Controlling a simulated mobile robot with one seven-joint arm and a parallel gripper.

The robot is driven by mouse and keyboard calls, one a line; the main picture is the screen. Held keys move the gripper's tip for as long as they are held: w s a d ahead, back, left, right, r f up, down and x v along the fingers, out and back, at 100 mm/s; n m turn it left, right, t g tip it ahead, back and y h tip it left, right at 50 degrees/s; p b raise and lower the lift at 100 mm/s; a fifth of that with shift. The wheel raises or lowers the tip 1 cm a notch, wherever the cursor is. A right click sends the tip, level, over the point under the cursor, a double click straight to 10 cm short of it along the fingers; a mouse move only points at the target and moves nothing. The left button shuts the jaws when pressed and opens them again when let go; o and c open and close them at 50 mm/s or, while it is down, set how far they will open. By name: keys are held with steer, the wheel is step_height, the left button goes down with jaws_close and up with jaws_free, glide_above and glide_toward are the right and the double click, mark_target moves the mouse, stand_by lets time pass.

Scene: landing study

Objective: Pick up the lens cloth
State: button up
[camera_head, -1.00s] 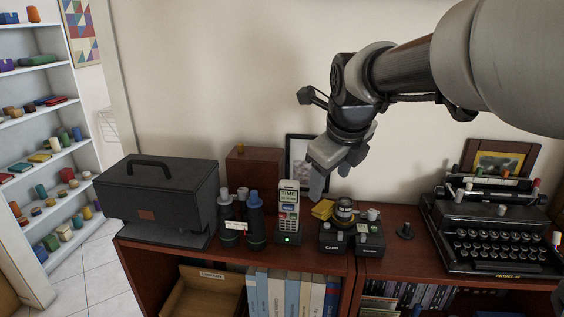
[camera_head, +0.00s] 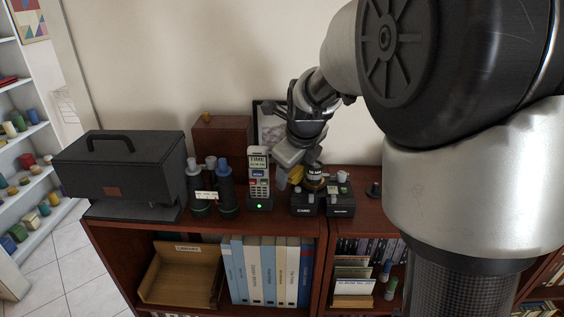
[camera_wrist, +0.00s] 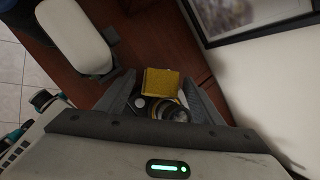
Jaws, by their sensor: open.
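The lens cloth, seemingly the folded yellow piece (camera_head: 296,174), lies against the left side of the dark camera lens (camera_head: 315,182) on top of the cabinet. In the wrist view the yellow cloth (camera_wrist: 160,82) shows between the two fingertips of my gripper (camera_wrist: 158,88), with the lens (camera_wrist: 168,110) just nearer. My gripper (camera_head: 284,168) is open and empty, pointing down at the cloth's left and partly covering it in the head view. Whether a finger touches the cloth cannot be told.
A cordless phone (camera_head: 259,183) stands close left of the cloth, with dark binoculars (camera_head: 216,190) beyond it. A black case (camera_head: 120,172) is farther left. A leaning picture frame (camera_head: 268,128) and the wall are close behind.

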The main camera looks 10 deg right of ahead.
mark_target(294, 172)
steer(key=c, duration=1.2)
steer(key=shift+r, duration=0.1)
step_height(294, 172, up, 10)
steer(key=p, duration=0.1)
